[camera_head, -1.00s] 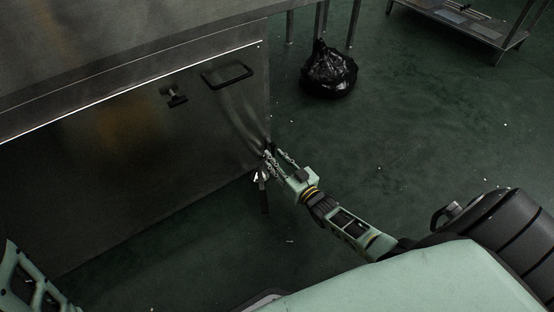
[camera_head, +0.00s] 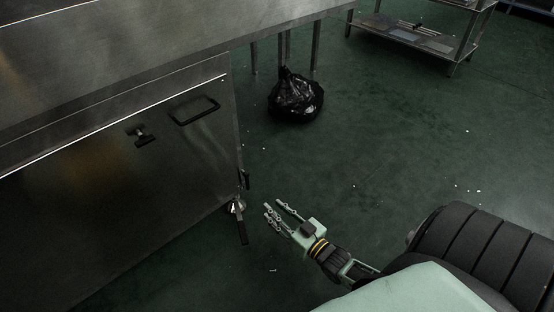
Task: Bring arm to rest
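My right gripper (camera_head: 281,209) is open and empty. Its fingers point up and to the left, over the green floor. It is a short way right of the corner of the steel cabinet (camera_head: 100,205) and does not appear to touch it. My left gripper is outside the view.
The steel cabinet has a black handle (camera_head: 194,110) and a dark latch (camera_head: 141,136). A lever (camera_head: 242,231) sticks out at its lower right corner. A black bag (camera_head: 296,97) lies by the table legs. A steel shelf (camera_head: 405,37) stands at the back.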

